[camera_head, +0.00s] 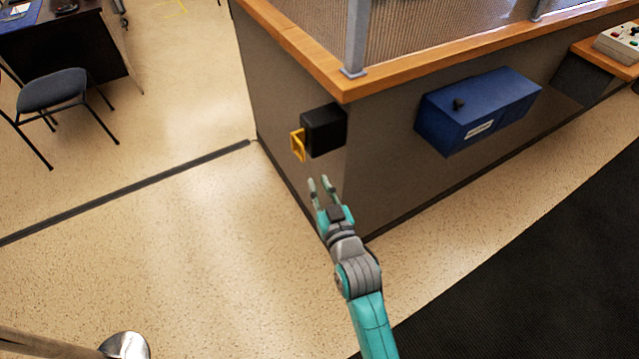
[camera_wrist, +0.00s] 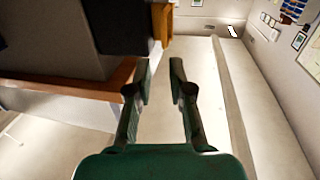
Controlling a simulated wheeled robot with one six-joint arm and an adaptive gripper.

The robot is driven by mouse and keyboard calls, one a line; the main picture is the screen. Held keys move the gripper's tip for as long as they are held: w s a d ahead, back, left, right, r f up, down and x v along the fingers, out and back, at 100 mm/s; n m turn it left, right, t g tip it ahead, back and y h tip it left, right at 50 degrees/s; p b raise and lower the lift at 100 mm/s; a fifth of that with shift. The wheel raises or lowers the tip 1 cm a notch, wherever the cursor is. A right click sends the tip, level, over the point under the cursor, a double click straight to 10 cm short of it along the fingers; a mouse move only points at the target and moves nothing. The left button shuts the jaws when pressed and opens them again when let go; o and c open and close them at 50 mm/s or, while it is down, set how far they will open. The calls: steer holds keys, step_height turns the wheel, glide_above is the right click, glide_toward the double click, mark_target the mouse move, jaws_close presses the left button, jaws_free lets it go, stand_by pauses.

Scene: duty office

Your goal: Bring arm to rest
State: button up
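My teal arm reaches up from the bottom of the head view, with my gripper (camera_head: 319,182) in front of the counter's corner. The two fingers are apart with nothing between them. The wrist view also shows my gripper (camera_wrist: 162,78) with its fingers spread and empty. A black box (camera_head: 325,131) with a yellow loop-shaped part (camera_head: 298,145) is fixed on the counter's end, just above my fingertips in the head view. I cannot tell whether they touch, but a gap shows in the picture.
The grey counter (camera_head: 400,180) with a wooden top edge stands close to my arm. A blue box (camera_head: 478,108) is mounted on its front. A dark chair (camera_head: 52,92) stands by a desk at the upper left. Open floor (camera_head: 170,240) lies left of the arm; a black mat (camera_head: 560,250) lies right.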

steer(key=s+d+f+m+h, duration=0.15)
steer(key=s+d+f, duration=0.25)
steer(key=s+d, duration=0.55)
steer(key=s+d+f+m+h, duration=0.15)
steer(key=s+d+f, duration=0.4)
steer(key=s, duration=0.75)
steer(key=s+d+r+g+h, duration=0.1)
steer(key=s+d+r+h, duration=0.1)
steer(key=s, duration=0.8)
steer(key=s+d+r+m+h, duration=0.1)
steer(key=s+d+r, duration=0.3)
steer(key=s, duration=0.7)
steer(key=shift+s+d+r+m+g+h, duration=0.3)
steer(key=shift+d+r+g+h, duration=0.15)
steer(key=shift+r, duration=0.4)
steer(key=shift+a, duration=0.2)
